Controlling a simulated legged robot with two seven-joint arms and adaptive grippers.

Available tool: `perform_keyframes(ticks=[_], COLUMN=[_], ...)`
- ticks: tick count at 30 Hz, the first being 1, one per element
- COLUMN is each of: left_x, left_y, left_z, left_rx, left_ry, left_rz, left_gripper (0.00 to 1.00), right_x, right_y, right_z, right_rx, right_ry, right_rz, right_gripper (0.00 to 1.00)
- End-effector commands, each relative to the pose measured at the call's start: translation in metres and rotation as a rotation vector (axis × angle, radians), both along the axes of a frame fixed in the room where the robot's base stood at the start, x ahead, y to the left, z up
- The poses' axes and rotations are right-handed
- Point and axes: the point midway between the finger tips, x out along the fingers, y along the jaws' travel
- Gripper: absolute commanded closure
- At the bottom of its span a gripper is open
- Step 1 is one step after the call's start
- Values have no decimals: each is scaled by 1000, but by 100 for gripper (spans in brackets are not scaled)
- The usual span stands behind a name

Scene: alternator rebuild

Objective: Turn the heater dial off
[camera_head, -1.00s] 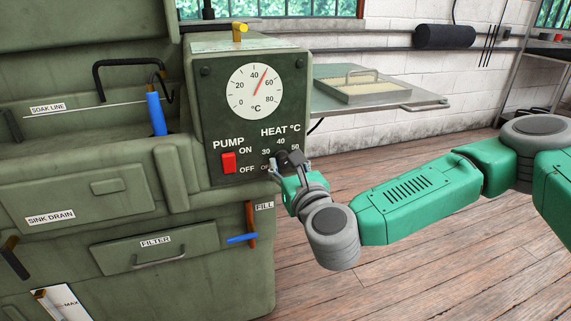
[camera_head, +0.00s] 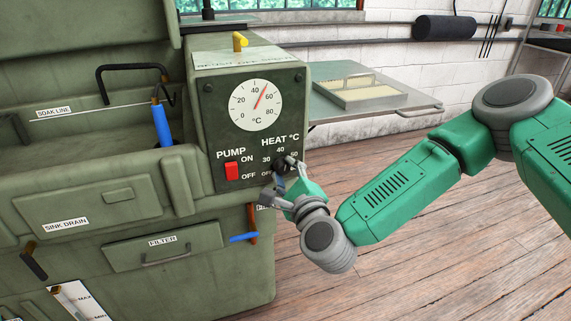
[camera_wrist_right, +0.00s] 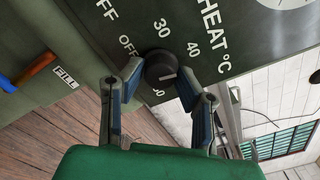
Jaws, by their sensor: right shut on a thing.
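The black heater dial (camera_head: 278,166) sits under the HEAT °C label at the lower right of the dark control panel. It also shows in the right wrist view (camera_wrist_right: 158,66), with a white mark on its lower right side, and marks OFF, 30, 40 and 50 stand around it. My right gripper (camera_head: 281,176) is at the dial, with one finger on each side. In the right wrist view, the blue-padded fingers (camera_wrist_right: 157,82) are shut on the dial and partly cover the panel around it. My left gripper is not in view.
The red pump switch (camera_head: 231,171) is left of the dial. The gauge (camera_head: 255,104) above has its needle between 40 and 60. A blue-handled fill lever (camera_head: 243,238) is below. A metal side table (camera_head: 350,108) with a tray stands behind at right.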

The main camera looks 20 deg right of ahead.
Motion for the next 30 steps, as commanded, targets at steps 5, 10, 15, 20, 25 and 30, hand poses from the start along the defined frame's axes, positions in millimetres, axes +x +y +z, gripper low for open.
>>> perform_keyframes(ticks=[5, 10, 15, 20, 25, 30], left_x=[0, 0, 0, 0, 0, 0], left_y=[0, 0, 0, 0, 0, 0], left_z=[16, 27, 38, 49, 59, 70], left_rx=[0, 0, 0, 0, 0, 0], left_ry=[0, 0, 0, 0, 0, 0], left_rz=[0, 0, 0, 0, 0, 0], left_gripper=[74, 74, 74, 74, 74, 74], right_x=[0, 0, 0, 0, 0, 0], right_y=[1, 1, 1, 1, 2, 1], right_z=[2, 2, 2, 1, 1, 0], right_rx=[-172, -333, -495, -647, -809, -969], right_ry=[-4, -9, -15, -19, -24, -29], right_rz=[3, 3, 4, 4, 7, 6], right_gripper=[100, 100, 100, 100, 100, 100])
